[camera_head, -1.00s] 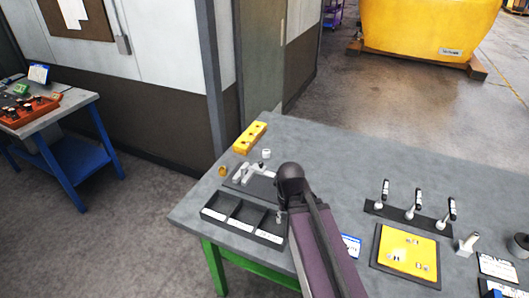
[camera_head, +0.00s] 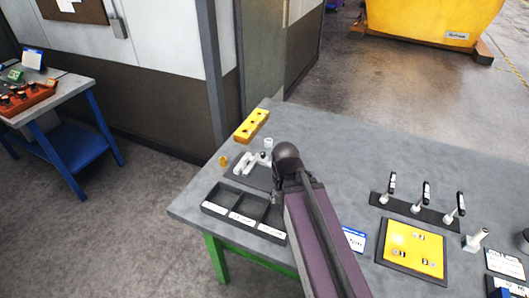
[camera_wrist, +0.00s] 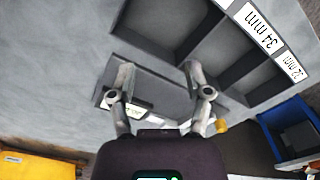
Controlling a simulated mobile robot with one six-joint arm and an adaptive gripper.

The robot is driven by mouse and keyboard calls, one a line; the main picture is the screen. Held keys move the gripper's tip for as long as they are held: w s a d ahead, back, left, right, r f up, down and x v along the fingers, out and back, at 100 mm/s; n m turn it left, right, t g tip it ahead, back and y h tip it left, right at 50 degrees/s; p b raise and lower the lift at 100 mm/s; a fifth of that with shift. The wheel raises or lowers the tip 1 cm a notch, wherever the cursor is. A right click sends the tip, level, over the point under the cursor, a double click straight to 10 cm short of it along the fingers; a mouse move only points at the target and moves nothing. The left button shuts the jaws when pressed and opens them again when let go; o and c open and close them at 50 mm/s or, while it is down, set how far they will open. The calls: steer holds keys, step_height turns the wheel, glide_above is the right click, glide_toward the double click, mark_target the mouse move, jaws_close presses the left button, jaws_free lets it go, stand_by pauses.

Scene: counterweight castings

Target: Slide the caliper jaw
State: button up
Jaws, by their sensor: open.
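The caliper (camera_head: 247,163) is a pale grey metal piece on a dark plate near the table's left corner. In the wrist view its dark plate (camera_wrist: 160,92) lies below and between my fingers, with a pale part beside the left finger. My gripper (camera_wrist: 158,70) is open, with two grey fingers apart and nothing seen held between them. In the head view my wrist and arm stand just right of the caliper and hide part of its plate. I cannot tell whether a finger touches the caliper.
A dark compartment tray (camera_head: 214,209) with white labels lies at the table's front edge, near the caliper. A yellow block (camera_head: 251,126) with holes, a small white cylinder (camera_head: 268,143) and a small brass piece (camera_head: 223,160) are close by. Levers (camera_head: 426,195) and a yellow panel (camera_head: 412,248) stand right.

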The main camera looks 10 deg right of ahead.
step_height(320, 180, up, 8)
steer(key=n+p, duration=0.2)
steer(key=p, duration=0.6)
glide_above(263, 153)
steer(key=shift+f+b, duration=0.2)
steer(key=shift+b, duration=0.1)
step_height(263, 153, down, 14)
steer(key=b, duration=1.3)
steer(key=shift+r, duration=0.25)
jaws_close()
